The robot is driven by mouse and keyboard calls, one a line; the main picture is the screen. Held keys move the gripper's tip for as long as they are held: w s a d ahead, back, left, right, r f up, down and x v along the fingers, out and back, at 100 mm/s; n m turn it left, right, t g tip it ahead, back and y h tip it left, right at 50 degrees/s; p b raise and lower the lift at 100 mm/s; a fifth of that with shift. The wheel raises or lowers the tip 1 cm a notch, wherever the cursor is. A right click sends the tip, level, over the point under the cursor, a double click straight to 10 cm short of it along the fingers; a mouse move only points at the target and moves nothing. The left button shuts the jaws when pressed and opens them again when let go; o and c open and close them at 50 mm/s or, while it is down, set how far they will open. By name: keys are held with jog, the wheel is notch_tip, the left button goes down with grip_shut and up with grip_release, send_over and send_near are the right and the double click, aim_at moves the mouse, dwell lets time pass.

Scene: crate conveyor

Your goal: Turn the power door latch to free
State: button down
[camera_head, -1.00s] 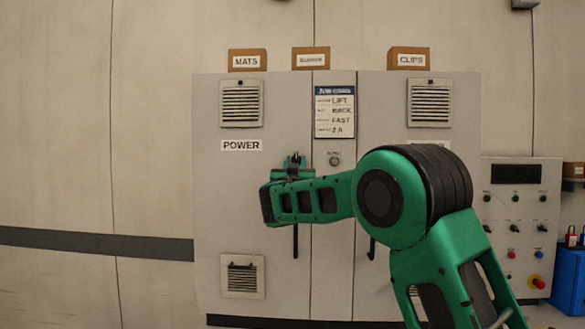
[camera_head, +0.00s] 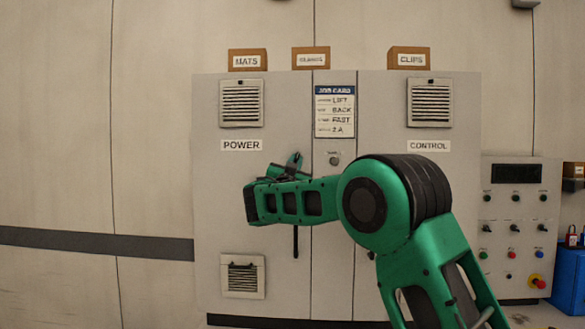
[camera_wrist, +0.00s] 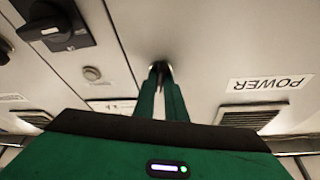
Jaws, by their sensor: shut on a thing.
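The power door, marked by the POWER label (camera_head: 241,145), is the left grey door of the cabinet. The label also shows upside down in the wrist view (camera_wrist: 267,83). My gripper (camera_head: 294,162) is at this door's right side, below and right of the label. In the wrist view my gripper (camera_wrist: 162,72) has its two fingers together on the small dark door latch (camera_wrist: 160,65), mostly hidden between the fingertips. The latch's exact angle cannot be told. In the head view my gripper and wrist hide it.
A black vertical handle (camera_head: 295,242) hangs below my wrist. In the wrist view a black rotary switch (camera_wrist: 55,25) and a small round knob (camera_wrist: 92,73) sit on the neighbouring panel. A control panel (camera_head: 520,220) stands at right.

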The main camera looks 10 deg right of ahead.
jog(key=shift+w+a+r+m+g+h, duration=0.1)
jog(key=shift+m+g+h, duration=0.25)
jog(key=shift+m+g, duration=1.6)
jog(key=shift+s+a+r+m+g+h, duration=0.15)
jog(key=shift+m+h, duration=0.25)
jog(key=shift+m, duration=3.4)
jog(key=shift+w+a+f+m+g+h, duration=0.25)
jog(key=shift+m+g, duration=0.85)
jog(key=shift+m, duration=1.75)
jog(key=shift+s+d+r, duration=0.1)
jog(key=shift+d+r, duration=0.1)
jog(key=c, duration=1.8)
grip_release()
